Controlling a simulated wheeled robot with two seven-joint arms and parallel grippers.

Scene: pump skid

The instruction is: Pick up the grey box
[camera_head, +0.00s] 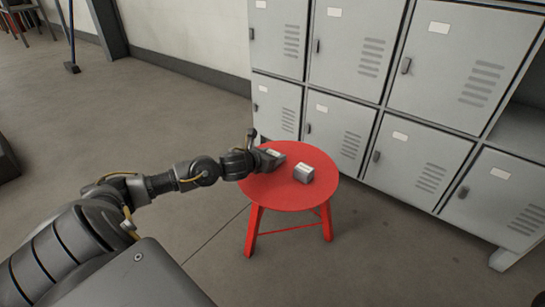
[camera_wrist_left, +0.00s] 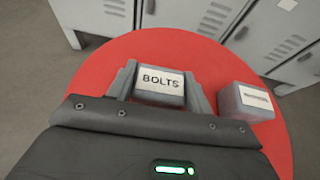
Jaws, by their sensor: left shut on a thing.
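A grey box with a white label reading BOLTS (camera_wrist_left: 160,97) is between the fingers of my left gripper (camera_head: 274,156) over the red stool (camera_head: 292,199). The gripper is shut on this box, with one finger along each side. In the wrist view I cannot tell whether the box touches the stool top. A second grey box (camera_head: 304,174) stands on the stool just to the right, apart from the gripper. It also shows in the left wrist view (camera_wrist_left: 236,106), with a white label too small to read. My right gripper is not in view.
Grey lockers (camera_head: 335,95) with vents and handles stand close behind the stool and run to the right. The concrete floor (camera_head: 160,120) is open to the left. A dark post (camera_head: 106,28) stands by the far wall.

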